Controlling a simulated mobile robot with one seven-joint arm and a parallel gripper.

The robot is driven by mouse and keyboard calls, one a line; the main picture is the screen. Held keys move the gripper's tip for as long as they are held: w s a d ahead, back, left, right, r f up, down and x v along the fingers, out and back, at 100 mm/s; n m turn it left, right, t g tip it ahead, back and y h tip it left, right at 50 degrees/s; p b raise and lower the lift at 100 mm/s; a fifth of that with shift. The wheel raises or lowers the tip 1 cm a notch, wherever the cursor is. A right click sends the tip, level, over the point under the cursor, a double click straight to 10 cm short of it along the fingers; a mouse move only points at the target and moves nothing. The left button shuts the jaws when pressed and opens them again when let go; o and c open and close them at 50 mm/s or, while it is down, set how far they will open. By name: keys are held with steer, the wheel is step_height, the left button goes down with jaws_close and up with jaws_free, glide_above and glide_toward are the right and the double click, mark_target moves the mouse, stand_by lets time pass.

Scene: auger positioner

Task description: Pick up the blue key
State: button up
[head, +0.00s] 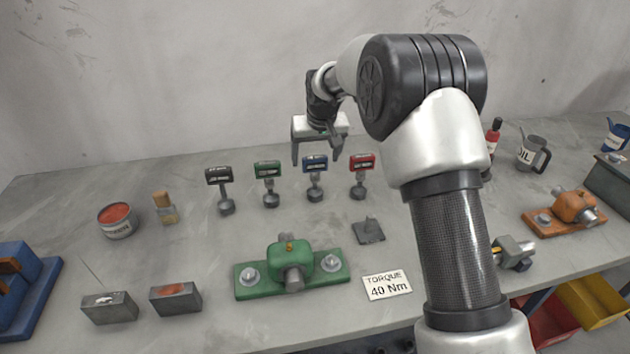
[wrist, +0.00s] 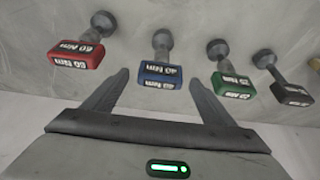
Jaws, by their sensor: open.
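The blue key (head: 315,164) stands upright in the head view, third from the left in a row of keys, with a blue labelled head on a grey stem and round foot. My gripper (head: 318,160) is open, its fingers pointing down above and around the blue key's head in the picture; the exact gap is hard to tell. In the wrist view the blue key (wrist: 160,72) lies between and beyond the fingertips of my open gripper (wrist: 158,78). Its label appears to read 40 Nm. Nothing is held.
A red key (head: 362,162) stands close on the right, a green key (head: 267,168) on the left and a black key (head: 219,175) farther left. A green fixture (head: 336,268) and a "TORQUE 40 Nm" card (head: 387,286) lie in front. A dark stand (head: 368,234) sits between.

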steer(key=shift+x, duration=1.2)
steer(key=shift+r, duration=0.1)
steer(key=c, duration=1.3)
